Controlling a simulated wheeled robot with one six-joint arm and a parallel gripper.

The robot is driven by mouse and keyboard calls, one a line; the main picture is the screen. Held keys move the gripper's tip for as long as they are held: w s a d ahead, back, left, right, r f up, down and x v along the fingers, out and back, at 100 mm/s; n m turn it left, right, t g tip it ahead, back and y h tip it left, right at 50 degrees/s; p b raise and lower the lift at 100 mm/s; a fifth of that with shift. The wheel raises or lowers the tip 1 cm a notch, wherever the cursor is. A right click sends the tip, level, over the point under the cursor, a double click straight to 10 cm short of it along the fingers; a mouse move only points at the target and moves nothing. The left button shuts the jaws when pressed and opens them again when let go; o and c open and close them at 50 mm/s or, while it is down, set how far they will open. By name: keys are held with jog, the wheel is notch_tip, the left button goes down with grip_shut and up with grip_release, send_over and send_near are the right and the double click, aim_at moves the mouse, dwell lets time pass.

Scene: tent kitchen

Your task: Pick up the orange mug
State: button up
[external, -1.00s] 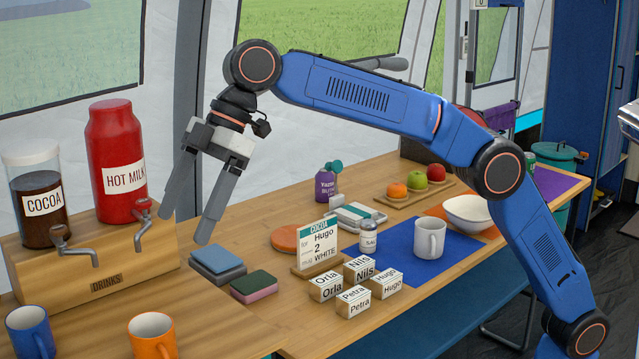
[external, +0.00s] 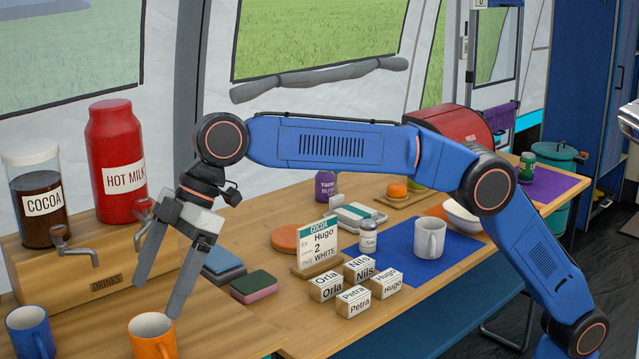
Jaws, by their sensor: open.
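The orange mug (external: 153,339) stands upright at the front left of the table, its lower part cut off by the picture's bottom edge. My gripper (external: 155,300) is open and empty, its two grey fingers pointing down. In the picture the fingertips are just above the mug's rim, one left of the mug and one over its right side. I cannot tell the exact depth between fingers and mug.
A blue mug (external: 30,332) stands left of the orange mug. Behind are the wooden drinks stand (external: 75,288), a cocoa jar (external: 40,195) and a red hot milk bottle (external: 117,165). Sponges (external: 254,285), name blocks (external: 354,301) and a white mug (external: 430,238) lie to the right.

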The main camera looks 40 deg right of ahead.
aim_at(155, 313)
jog(key=x, duration=0.5)
jog(key=shift+s+d+f, duration=0.2)
jog(key=shift+s+d, duration=0.05)
jog(key=shift+s, duration=0.1)
jog(key=c, duration=1.5)
